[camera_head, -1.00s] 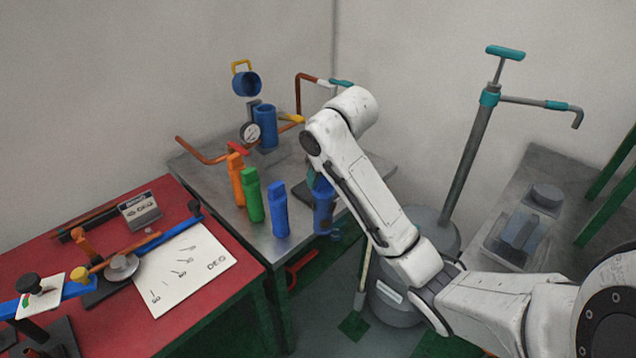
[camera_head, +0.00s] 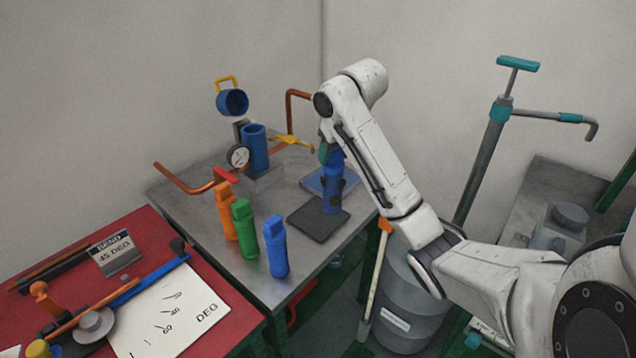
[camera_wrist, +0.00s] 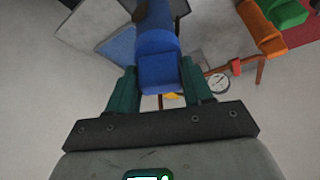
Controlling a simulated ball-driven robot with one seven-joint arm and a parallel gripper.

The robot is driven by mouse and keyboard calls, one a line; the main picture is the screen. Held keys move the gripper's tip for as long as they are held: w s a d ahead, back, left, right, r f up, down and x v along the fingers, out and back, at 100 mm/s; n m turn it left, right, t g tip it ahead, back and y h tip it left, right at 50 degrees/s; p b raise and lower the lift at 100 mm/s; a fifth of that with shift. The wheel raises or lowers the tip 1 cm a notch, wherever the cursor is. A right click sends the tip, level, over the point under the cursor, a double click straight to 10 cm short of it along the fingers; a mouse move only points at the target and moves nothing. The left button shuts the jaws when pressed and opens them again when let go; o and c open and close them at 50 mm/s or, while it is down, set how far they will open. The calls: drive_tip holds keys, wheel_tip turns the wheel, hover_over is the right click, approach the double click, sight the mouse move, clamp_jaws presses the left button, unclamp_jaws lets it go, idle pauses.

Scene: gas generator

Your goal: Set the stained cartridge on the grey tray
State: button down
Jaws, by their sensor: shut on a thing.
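The stained cartridge (camera_head: 333,188) is blue with dark blotches and upright in the head view. My gripper (camera_head: 326,153) is shut on its top end; the wrist view shows the green fingers on both sides of the blue cartridge (camera_wrist: 158,45). The grey tray (camera_head: 312,224) is a dark flat square on the metal table. The cartridge's lower end overlaps the tray's back right part in the head view; I cannot tell whether it touches. A blue tray (camera_head: 315,183) lies just behind, partly hidden by the cartridge.
Orange (camera_head: 225,212), green (camera_head: 244,230) and blue (camera_head: 275,248) cartridges stand left of the grey tray, near the table's front. A blue cylinder (camera_head: 256,150) with gauge (camera_head: 238,156) and copper pipes is behind. A grey drum (camera_head: 408,310) stands right of the table.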

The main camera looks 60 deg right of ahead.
drive_tip(key=w+d+f+p, duration=0.2)
drive_tip(key=w+d+f, duration=0.3)
drive_tip(key=f, duration=0.5)
drive_tip(key=shift+w+d+f, duration=0.15)
drive_tip(key=shift+w+f, duration=0.15)
drive_tip(key=shift+w, duration=0.6)
drive_tip(key=shift+c, duration=1.7)
unclamp_jaws()
drive_tip(key=b+v, duration=0.1)
drive_tip(key=v, duration=1.1)
